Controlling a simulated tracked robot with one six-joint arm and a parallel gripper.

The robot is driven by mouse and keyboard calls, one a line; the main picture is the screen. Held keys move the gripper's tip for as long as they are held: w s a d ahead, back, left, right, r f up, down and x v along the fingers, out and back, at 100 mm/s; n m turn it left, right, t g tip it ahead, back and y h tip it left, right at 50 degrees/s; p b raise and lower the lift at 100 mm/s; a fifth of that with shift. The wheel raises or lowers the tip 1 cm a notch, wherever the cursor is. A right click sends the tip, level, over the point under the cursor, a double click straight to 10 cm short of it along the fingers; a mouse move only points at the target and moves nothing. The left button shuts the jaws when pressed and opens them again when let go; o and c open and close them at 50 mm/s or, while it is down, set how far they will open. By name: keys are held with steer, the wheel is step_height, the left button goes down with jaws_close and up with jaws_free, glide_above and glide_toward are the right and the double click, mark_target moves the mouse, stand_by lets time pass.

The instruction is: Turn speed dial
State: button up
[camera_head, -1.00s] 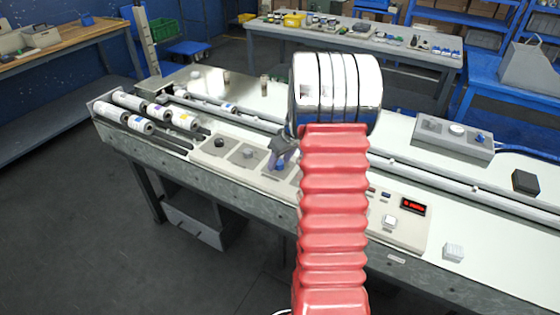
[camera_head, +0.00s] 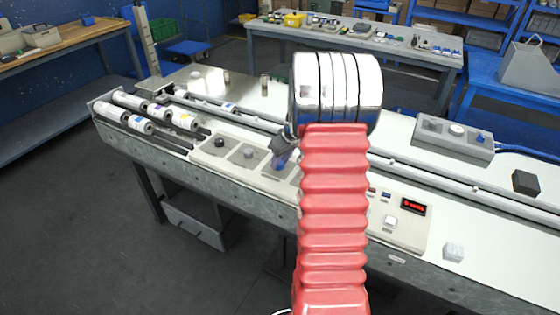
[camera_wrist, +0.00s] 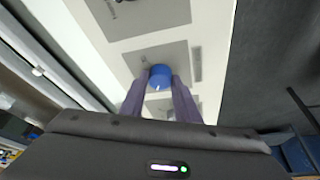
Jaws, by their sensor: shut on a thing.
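The blue round dial (camera_wrist: 160,75) sits on a grey square plate on the machine's panel, with a small white mark on its face. My gripper (camera_wrist: 160,80) has its two grey-purple fingers on either side of the dial, shut on it. In the head view my gripper (camera_head: 281,155) is at the panel, left of my red arm sleeve, with a bit of blue between its fingers. My arm hides part of the panel to the right.
The control panel (camera_head: 226,158) has other dark and grey knobs on square plates to the left. To the right are a red display (camera_head: 413,206) and a white button (camera_head: 390,222). White rolls (camera_head: 140,124) lie at the machine's left end. A grey button box (camera_head: 455,138) stands behind.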

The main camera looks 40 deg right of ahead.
steer(key=shift+m, duration=0.6)
steer(key=shift+a+m+g+h, duration=0.15)
steer(key=shift+m+h, duration=0.4)
steer(key=shift+m, duration=0.7)
steer(key=shift+a+m+g+h, duration=0.1)
steer(key=shift+m+g+h, duration=0.3)
steer(key=shift+m, duration=0.85)
steer(key=shift+w+a+m+g+h, duration=0.15)
steer(key=shift+m+g+h, duration=0.3)
steer(key=shift+m, duration=1.1)
steer(key=shift+w+d+m+g+h, duration=0.1)
steer(key=shift+m+g+h, duration=0.3)
steer(key=shift+m, duration=1.15)
steer(key=m+g, duration=0.1)
steer(key=m, duration=0.2)
steer(key=m+g, duration=0.1)
steer(key=m, duration=0.2)
steer(key=shift+w+h, duration=0.2)
steer(key=shift+h, duration=0.2)
steer(key=m+g, duration=0.1)
steer(key=m, duration=0.1)
steer(key=m+g+y, duration=0.1)
steer(key=m, duration=0.2)
steer(key=shift+w+m, duration=0.15)
steer(key=shift+m, duration=0.15)
steer(key=o, duration=1)
